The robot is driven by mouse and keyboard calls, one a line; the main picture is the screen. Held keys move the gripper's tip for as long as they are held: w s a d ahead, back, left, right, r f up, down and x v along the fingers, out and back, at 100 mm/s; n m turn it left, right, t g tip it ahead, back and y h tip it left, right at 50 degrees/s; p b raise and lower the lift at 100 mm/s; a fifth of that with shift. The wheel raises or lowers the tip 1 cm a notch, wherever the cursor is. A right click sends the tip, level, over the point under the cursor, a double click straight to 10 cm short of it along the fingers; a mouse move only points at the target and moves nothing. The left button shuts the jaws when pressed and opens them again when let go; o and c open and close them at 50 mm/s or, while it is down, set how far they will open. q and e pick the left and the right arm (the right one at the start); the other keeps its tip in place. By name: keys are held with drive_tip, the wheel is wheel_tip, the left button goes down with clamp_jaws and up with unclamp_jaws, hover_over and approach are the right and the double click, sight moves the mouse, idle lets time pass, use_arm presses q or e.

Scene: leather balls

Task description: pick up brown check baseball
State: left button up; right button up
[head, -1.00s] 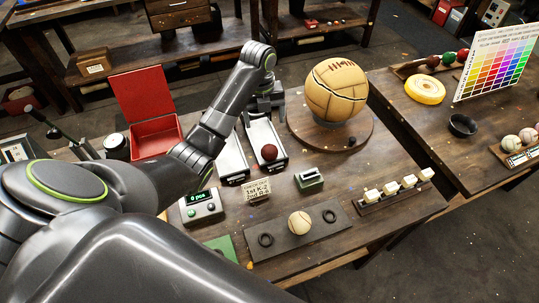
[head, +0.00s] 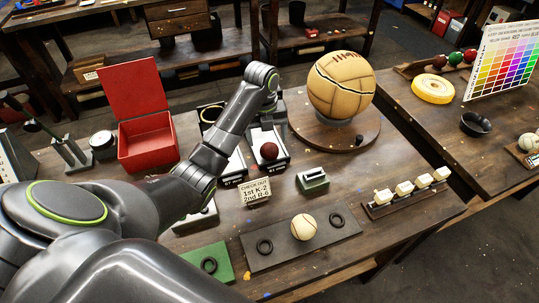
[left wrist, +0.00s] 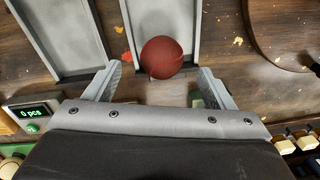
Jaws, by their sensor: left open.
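A dark reddish-brown ball (head: 269,151) lies at the near end of a grey tray (head: 283,161) on the wooden table. My left gripper (head: 270,122) is above that tray, partly hidden by its own wrist in the head view. In the left wrist view my left gripper (left wrist: 160,70) is open and empty. Its fingers are spread to either side of the ball (left wrist: 162,57), with gaps on both sides; the height between them is hard to tell. I cannot make out a check pattern. My right gripper is not in view.
A second grey tray (left wrist: 62,40) lies just left. An open red box (head: 147,146) stands further left. A large tan ball (head: 341,82) on a round board is at the right. A sign (head: 254,191), a small device (head: 312,180) and a cream ball (head: 303,227) are nearer.

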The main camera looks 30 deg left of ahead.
sight(269, 145)
use_arm(q)
drive_tip(key=shift+w+d+f+p, duration=0.1)
drive_tip(key=shift+d+f+p, duration=0.05)
drive_tip(key=shift+f, duration=1)
drive_tip(key=shift+d+f+p, duration=0.1)
drive_tip(key=shift+f+p, duration=0.05)
drive_tip(key=shift+f, duration=1)
drive_tip(key=c, duration=1.2)
wheel_tip(269, 145, up, 5)
drive_tip(key=shift+w+r, duration=0.1)
wheel_tip(269, 145, up, 4)
drive_tip(key=p, duration=0.3)
drive_tip(key=shift+f, duration=0.25)
drive_tip(key=shift+r+p, duration=0.7)
drive_tip(key=shift+p, duration=0.3)
